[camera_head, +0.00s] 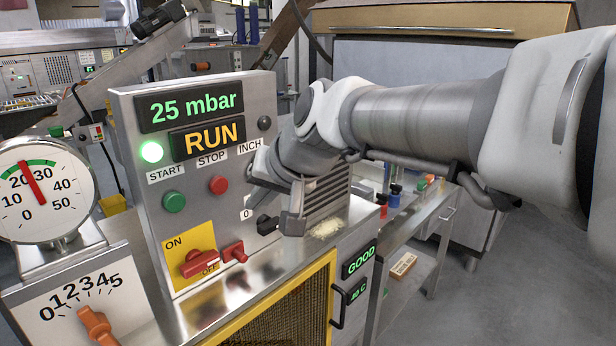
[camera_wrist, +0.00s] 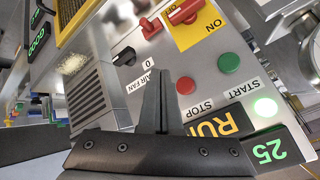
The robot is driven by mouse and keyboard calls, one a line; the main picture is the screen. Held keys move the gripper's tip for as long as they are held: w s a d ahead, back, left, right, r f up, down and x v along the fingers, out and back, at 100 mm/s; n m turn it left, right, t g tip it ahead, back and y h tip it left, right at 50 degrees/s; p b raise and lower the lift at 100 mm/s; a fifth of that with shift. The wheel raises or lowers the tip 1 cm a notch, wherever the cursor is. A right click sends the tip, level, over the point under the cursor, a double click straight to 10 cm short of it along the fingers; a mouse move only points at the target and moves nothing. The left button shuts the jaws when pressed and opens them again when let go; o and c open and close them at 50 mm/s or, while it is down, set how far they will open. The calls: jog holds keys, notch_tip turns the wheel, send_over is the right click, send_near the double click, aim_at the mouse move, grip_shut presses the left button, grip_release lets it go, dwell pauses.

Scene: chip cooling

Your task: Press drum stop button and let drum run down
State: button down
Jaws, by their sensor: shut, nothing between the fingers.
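The control panel (camera_head: 150,235) shows a lit RUN display (camera_head: 208,138), a 25 mbar readout (camera_head: 190,107) and a lit green lamp (camera_head: 151,152). The red STOP button (camera_head: 219,185) sits between the green START button (camera_head: 174,202) and my gripper (camera_head: 256,178). In the wrist view the STOP button (camera_wrist: 185,85) is just beside the shut, empty fingers (camera_wrist: 161,85). The fingers are in front of the panel and partly cover the AIR FAN label; I cannot tell whether they touch it. The drum is not clearly visible behind the mesh (camera_head: 285,310).
A red switch (camera_head: 198,264) on a yellow ON/OFF plate and a red lever (camera_head: 234,252) stick out below the buttons. The black fan knob (camera_head: 267,224) and a grille (camera_head: 325,200) are close to my gripper. A dial gauge (camera_head: 40,190) stands left.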

aim_at(224, 193)
jog(key=w+a+p, duration=0.2)
jog(key=w+a, duration=0.2)
jog(key=a, duration=0.1)
jog(key=shift+p, duration=0.35)
jog(key=shift+w, duration=0.1)
dwell(1.7)
jog(key=shift+w+a, duration=0.25)
jog(key=shift+w+a+p, duration=0.3)
jog(key=shift+a+p, duration=0.1)
dwell(0.9)
jog(key=shift+d, duration=0.1)
jog(key=shift+s+d+b, duration=0.6)
jog(key=shift+b, duration=0.1)
jog(key=shift+s+d+b, duration=1.5)
jog(key=shift+s+d, duration=0.1)
jog(key=shift+d, duration=0.3)
